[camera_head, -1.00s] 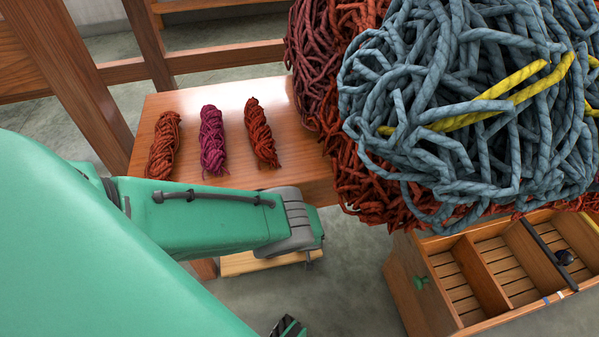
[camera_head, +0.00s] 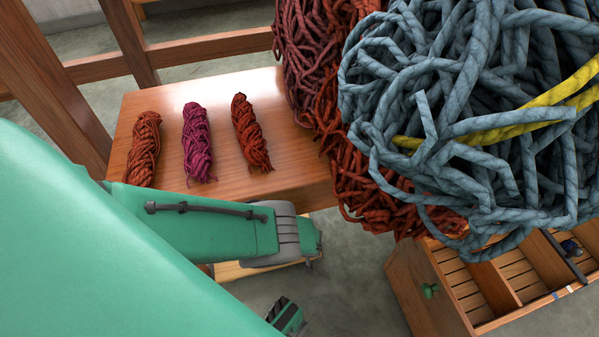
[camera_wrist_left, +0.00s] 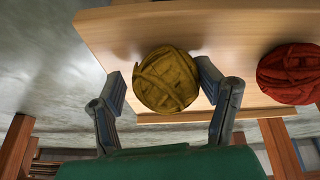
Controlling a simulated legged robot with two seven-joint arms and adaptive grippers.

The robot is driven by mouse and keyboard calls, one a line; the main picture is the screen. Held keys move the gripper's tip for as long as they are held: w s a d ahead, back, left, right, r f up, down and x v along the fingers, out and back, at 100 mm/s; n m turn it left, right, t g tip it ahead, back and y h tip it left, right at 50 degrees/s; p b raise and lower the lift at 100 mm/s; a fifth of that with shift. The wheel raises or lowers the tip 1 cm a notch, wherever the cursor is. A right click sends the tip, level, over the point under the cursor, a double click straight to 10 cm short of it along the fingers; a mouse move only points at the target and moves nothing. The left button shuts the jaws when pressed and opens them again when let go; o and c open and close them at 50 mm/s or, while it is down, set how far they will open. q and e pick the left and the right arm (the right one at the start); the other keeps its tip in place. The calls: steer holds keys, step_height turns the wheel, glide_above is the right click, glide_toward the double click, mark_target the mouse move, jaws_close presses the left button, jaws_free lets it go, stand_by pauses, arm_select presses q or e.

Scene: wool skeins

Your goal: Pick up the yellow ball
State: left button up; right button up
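The yellow ball (camera_wrist_left: 166,80) is a wound wool ball in the left wrist view, by the edge of a light wooden tabletop (camera_wrist_left: 230,40). My left gripper (camera_wrist_left: 159,72) is open, with one finger on each side of the ball. A small gap shows at the left finger; the right finger is very close to the ball, and I cannot tell if it touches. In the head view my left arm comes in from the left, and its fingers and the yellow ball are not seen. My right gripper is not seen.
A red ball (camera_wrist_left: 290,73) lies right of the yellow one. In the head view, three skeins, including a magenta one (camera_head: 197,143), lie on a wooden table (camera_head: 235,90). A large blue-grey wool heap (camera_head: 470,110) blocks the right side. A compartmented wooden drawer (camera_head: 425,290) stands below it.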

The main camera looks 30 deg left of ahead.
arm_select(q)
steer(key=shift+r, duration=0.1)
steer(key=c, duration=0.7)
steer(key=shift+s+a+f, duration=0.25)
steer(key=shift+a+f, duration=0.2)
steer(key=shift+a, duration=0.35)
steer(key=shift+c, duration=0.2)
steer(key=shift+d+r, duration=0.15)
steer(key=shift+d, duration=0.4)
steer(key=shift+r, duration=0.1)
